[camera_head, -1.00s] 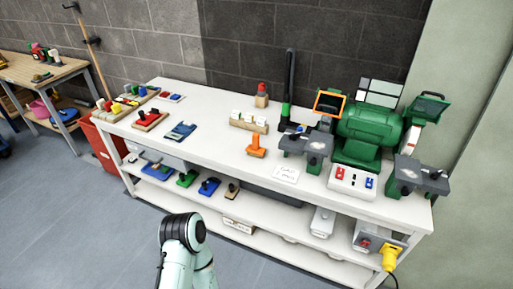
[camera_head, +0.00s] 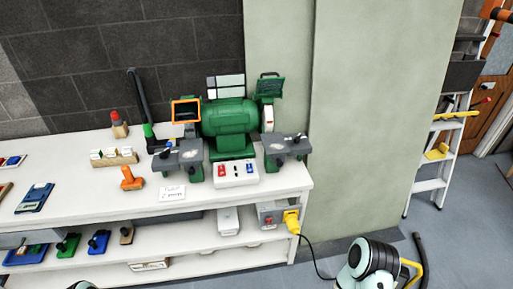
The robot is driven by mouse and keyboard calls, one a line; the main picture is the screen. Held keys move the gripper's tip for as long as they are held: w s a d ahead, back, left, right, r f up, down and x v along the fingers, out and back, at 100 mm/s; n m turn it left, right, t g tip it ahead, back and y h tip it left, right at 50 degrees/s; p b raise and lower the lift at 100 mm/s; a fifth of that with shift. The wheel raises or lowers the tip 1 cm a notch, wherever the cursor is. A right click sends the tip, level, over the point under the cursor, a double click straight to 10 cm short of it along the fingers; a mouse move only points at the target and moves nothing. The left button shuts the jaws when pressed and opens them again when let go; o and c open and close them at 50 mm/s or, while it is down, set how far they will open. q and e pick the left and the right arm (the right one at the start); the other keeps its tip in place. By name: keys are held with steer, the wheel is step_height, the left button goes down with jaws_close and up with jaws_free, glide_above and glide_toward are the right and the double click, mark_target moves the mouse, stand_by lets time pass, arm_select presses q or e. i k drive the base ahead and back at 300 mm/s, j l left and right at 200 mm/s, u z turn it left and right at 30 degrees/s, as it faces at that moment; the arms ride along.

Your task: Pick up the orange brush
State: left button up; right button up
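The orange brush (camera_head: 130,179) stands on the white workbench top (camera_head: 92,207), near its front edge, with its handle pointing up. It sits in front of a wooden block holding white pieces and to the left of the green bench grinder. Nothing touches it or covers it. Neither of my grippers is in view. Only a rounded joint of my arm shows at the bottom right, and a small piece of my arm shows at the bottom left edge.
The green grinder (camera_head: 230,118), a handwritten card (camera_head: 173,192) and a white switch panel (camera_head: 236,174) stand right of the brush. A blue device (camera_head: 35,198) lies left. A lower shelf (camera_head: 190,255) holds more tools. A stepladder (camera_head: 440,160) stands far right on open floor.

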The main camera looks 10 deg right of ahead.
mark_target(130, 183)
steer(key=i+j+z, duration=0.2)
steer(key=j, duration=0.3)
steer(key=j+z, duration=0.2)
steer(key=j, duration=0.3)
steer(key=i+j+z, duration=0.25)
steer(key=j, duration=0.3)
steer(key=k+l, duration=0.05)
steer(key=k, duration=0.05)
